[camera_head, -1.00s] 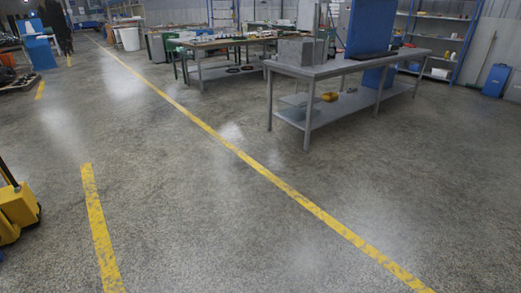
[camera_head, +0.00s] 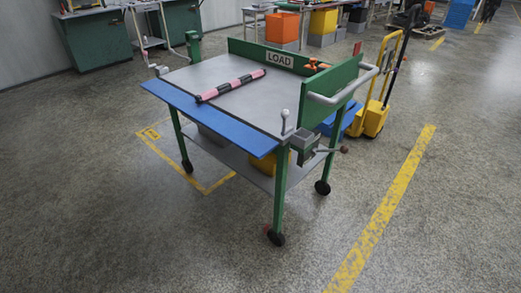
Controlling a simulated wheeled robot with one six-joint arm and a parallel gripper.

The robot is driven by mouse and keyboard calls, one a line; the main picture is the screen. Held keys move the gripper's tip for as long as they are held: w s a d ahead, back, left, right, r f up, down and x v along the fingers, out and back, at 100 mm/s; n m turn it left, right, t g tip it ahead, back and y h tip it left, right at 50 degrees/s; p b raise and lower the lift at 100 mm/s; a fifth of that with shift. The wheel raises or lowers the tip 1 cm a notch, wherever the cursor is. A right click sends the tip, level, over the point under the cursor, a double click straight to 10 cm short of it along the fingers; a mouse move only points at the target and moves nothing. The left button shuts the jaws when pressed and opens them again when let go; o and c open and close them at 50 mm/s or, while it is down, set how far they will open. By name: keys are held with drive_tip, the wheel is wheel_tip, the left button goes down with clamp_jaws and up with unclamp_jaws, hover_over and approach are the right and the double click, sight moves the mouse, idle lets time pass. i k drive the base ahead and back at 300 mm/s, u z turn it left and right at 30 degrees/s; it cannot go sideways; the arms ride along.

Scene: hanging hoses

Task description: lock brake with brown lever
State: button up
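A green cart with a grey top (camera_head: 200,78) and a blue front edge stands in the middle of the head view. At its near right corner is a grey block (camera_head: 303,139). A thin rod runs out to the right from below this block and ends in a small brown knob (camera_head: 343,149), which looks like the brown lever. Beside the block a separate lever with a pale grey ball (camera_head: 284,115) stands upright. The cart stands on black castor wheels (camera_head: 276,238). Whether the brake is locked cannot be told. My gripper is not in view.
A pink and black bar (camera_head: 230,86) lies on the cart top, near a LOAD sign (camera_head: 280,59). A yellow pallet truck (camera_head: 376,118) stands behind the cart at right. The floor in front and to the right is clear, with a yellow line (camera_head: 385,215).

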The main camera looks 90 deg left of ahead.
sight(344, 149)
drive_tip(key=u, duration=2.6)
drive_tip(key=k, duration=0.45)
drive_tip(key=z, duration=0.85)
drive_tip(key=i, duration=0.95)
drive_tip(key=u, duration=0.55)
